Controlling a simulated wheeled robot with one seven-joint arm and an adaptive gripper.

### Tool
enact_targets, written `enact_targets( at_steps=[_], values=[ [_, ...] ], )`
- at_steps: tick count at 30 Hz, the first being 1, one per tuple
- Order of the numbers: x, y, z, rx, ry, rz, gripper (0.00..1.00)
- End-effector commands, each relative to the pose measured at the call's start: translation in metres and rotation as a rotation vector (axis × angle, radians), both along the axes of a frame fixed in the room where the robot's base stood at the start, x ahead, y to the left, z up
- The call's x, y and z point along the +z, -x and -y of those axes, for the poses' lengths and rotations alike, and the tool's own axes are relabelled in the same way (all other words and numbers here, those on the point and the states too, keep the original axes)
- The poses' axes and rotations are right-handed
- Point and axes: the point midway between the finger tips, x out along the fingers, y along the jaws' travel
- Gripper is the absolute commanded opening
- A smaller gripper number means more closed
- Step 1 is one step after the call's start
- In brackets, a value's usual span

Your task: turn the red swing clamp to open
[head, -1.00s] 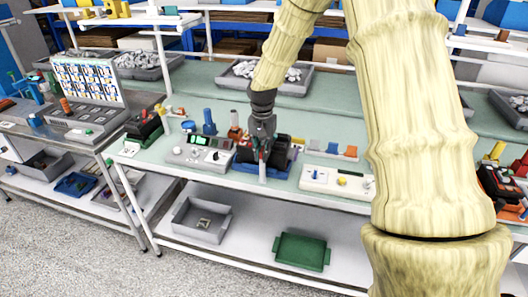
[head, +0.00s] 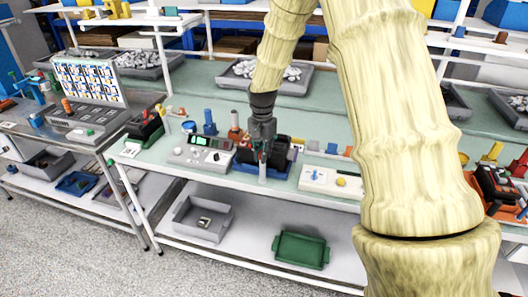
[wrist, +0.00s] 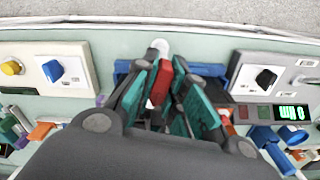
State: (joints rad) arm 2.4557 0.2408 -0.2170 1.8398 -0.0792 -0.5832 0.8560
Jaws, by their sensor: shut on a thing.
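The red swing clamp (wrist: 160,83) shows in the wrist view as a red bar between my teal finger pads. My gripper (wrist: 163,76) is shut on it. In the head view my gripper (head: 263,150) points down at the front of the black device on the blue base (head: 245,168), and the clamp is mostly hidden there by the fingers. A pale rounded post (wrist: 160,46) stands just beyond the clamp in the wrist view. I cannot tell the clamp's exact angle.
A grey panel with a green display (head: 200,148) stands left of the device. A white panel with a blue knob and yellow button (head: 328,181) stands to the right. Grey trays of pale parts (head: 270,76) lie behind. A lower shelf holds a green tray (head: 300,250).

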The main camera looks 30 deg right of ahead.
Motion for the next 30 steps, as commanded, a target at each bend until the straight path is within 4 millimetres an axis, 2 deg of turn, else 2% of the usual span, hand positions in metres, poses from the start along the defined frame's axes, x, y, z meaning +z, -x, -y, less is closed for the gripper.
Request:
enact_targets(
  at_steps=[7,20,30],
  values=[
    [0.0008,0.0006,0.0002,-0.108,0.000,-0.002,0.00],
    [0.0011,0.0004,0.0002,-0.138,0.001,-0.002,0.00],
    [0.0007,0.0004,0.0002,-0.285,0.001,-0.002,0.00]
  ],
)
